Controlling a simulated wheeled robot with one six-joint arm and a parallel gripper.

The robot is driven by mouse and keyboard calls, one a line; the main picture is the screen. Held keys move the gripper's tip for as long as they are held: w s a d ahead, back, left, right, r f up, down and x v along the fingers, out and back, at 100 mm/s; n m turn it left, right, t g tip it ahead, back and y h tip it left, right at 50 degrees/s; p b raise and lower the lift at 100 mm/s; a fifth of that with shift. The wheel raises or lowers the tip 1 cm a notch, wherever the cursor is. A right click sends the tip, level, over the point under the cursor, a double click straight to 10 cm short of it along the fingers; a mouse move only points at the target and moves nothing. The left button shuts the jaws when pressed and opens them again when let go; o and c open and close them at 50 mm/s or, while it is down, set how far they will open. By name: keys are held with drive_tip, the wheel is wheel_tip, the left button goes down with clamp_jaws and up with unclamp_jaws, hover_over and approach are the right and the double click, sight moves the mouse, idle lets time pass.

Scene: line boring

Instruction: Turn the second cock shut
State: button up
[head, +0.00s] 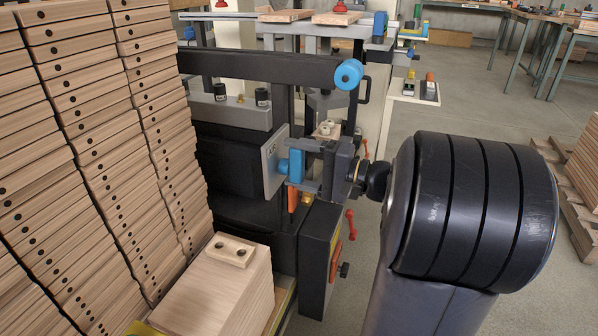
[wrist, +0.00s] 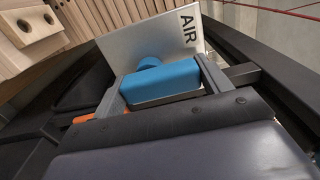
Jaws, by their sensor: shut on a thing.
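A cock with a blue handle (head: 295,166) sits on a grey plate (head: 271,162) on the side of the black machine. In the wrist view the plate (wrist: 140,48) is lettered AIR, and the blue handle (wrist: 160,83) lies as a bar across the picture, with its round hub behind it. My gripper (head: 308,172) is shut on this blue handle, with one grey finger at each end of the bar in the wrist view (wrist: 160,90). An orange part (head: 292,200) hangs just below the blue handle. It partly shows in the wrist view (wrist: 84,118), mostly hidden by my wrist.
Tall stacks of drilled wooden boards (head: 80,130) stand close on the left, with a shorter stack (head: 220,290) in front. A black bar ends in a blue cap (head: 348,74) above my gripper. A black box (head: 322,255) with red handles sits below.

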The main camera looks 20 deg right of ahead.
idle(0.4)
drive_tip(key=o, duration=1)
drive_tip(key=p+v, duration=0.3)
drive_tip(key=v, duration=0.8)
drive_tip(key=shift+a, duration=0.1)
